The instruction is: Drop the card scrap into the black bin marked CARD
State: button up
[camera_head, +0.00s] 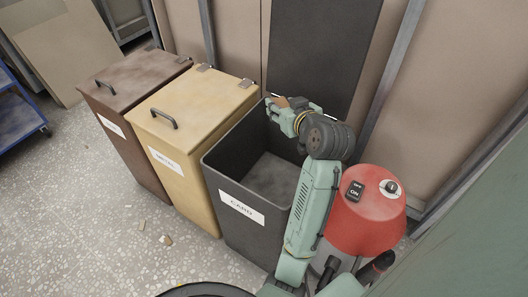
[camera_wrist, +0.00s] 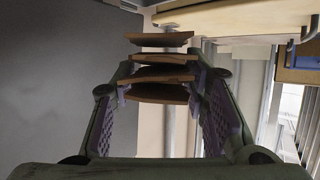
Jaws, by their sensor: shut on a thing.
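The black bin (camera_head: 222,178) has a white label reading CARD on its front, and its dark lid (camera_head: 325,45) stands up at the back. Its inside shows as empty where I can see it. My gripper (camera_head: 276,104) is over the far part of the bin's opening, near its back left corner. It is shut on the card scrap (camera_head: 283,101), a small brown piece. In the wrist view, the scrap (camera_wrist: 160,74) shows as brown layered strips between the two fingers of my gripper (camera_wrist: 165,88). My arm hides the bin's right side.
A red rounded unit (camera_head: 365,220) with an ON/OFF switch stands at the right. Small bits (camera_head: 165,240) lie on the floor. A blue cart (camera_head: 20,110) is far left.

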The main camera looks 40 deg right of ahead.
notch_tip(320, 180, down, 6)
jog(key=b, duration=0.5)
jog(key=shift+s+r, duration=0.1)
jog(key=o, duration=1.1)
jog(key=shift+o, duration=0.2)
jog(key=v, duration=1.2)
